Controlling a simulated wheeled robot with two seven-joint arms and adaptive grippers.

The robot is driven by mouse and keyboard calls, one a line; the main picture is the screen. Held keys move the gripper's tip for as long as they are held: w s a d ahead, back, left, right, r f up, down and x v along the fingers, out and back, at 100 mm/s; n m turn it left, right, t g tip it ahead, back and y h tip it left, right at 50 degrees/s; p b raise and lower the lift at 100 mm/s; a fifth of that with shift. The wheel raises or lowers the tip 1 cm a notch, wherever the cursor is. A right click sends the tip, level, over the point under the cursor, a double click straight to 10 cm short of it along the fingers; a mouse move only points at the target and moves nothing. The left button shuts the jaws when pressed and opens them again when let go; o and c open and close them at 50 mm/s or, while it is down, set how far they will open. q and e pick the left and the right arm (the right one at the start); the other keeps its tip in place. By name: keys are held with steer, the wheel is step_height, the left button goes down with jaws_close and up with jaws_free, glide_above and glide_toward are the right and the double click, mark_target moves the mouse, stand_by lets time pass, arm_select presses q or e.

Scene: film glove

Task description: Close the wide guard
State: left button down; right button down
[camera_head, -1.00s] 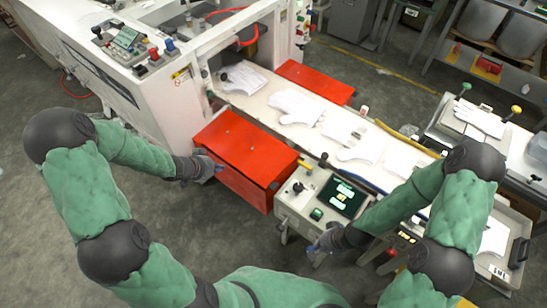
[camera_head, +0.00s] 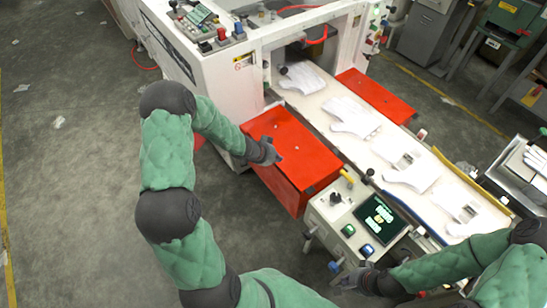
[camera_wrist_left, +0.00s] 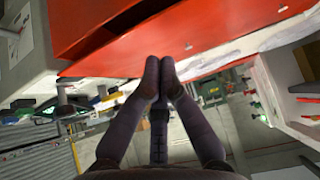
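The wide guard seems to be the large red panel (camera_head: 300,150) on the near side of the conveyor, with a front face dropping below its top. I cannot tell how far it stands open. My left gripper (camera_head: 270,153) is at the panel's left part in the head view. In the left wrist view its two fingertips (camera_wrist_left: 159,62) are together, close to the edge of a red surface (camera_wrist_left: 130,38); contact is unclear and nothing shows between them. My right gripper (camera_head: 362,280) is low beside the control box; its fingers are too small to read.
A control box (camera_head: 355,215) with a screen and buttons stands right of the red panel. White gloves (camera_head: 350,115) lie along the conveyor (camera_head: 322,98). A smaller red panel (camera_head: 376,96) is on the far side. Open floor (camera_head: 80,200) lies to the left.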

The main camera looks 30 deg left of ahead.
mark_target(275, 167)
arm_select(q)
steer(key=shift+s+f+b, duration=0.1)
steer(key=shift+f+b, duration=0.3)
steer(key=shift+f, duration=0.7)
arm_select(e)
steer(key=shift+f, duration=0.65)
arm_select(q)
steer(key=shift+a, duration=0.1)
